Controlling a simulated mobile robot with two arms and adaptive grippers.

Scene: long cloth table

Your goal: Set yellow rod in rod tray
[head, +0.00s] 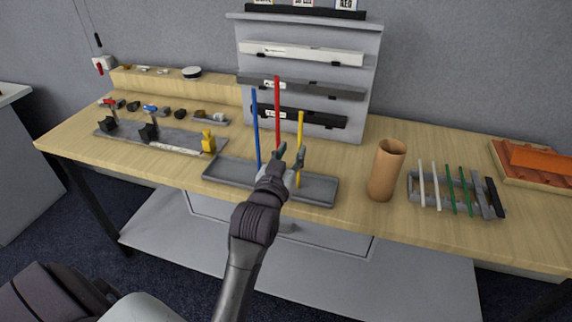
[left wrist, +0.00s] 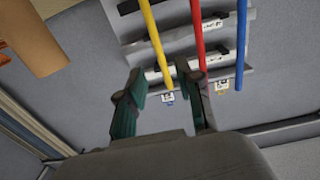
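The yellow rod (head: 300,125) stands upright over the long grey tray (head: 320,188), beside the red rod (head: 277,105) and the blue rod (head: 256,125). My left gripper (head: 289,153) is in front of these rods, and its fingers are apart. In the left wrist view the yellow rod (left wrist: 154,40) shows between the spread fingers of my left gripper (left wrist: 159,68), with a gap on both sides. The gripper hides part of the rod's lower length in the head view. My right gripper is not in view.
A tan cylinder (head: 386,170) stands to the right of the grey tray. Further right, a rack (head: 458,205) bears white and green rods. A grey shelf stand (head: 310,60) rises behind. A yellow block (head: 208,142) is at the left.

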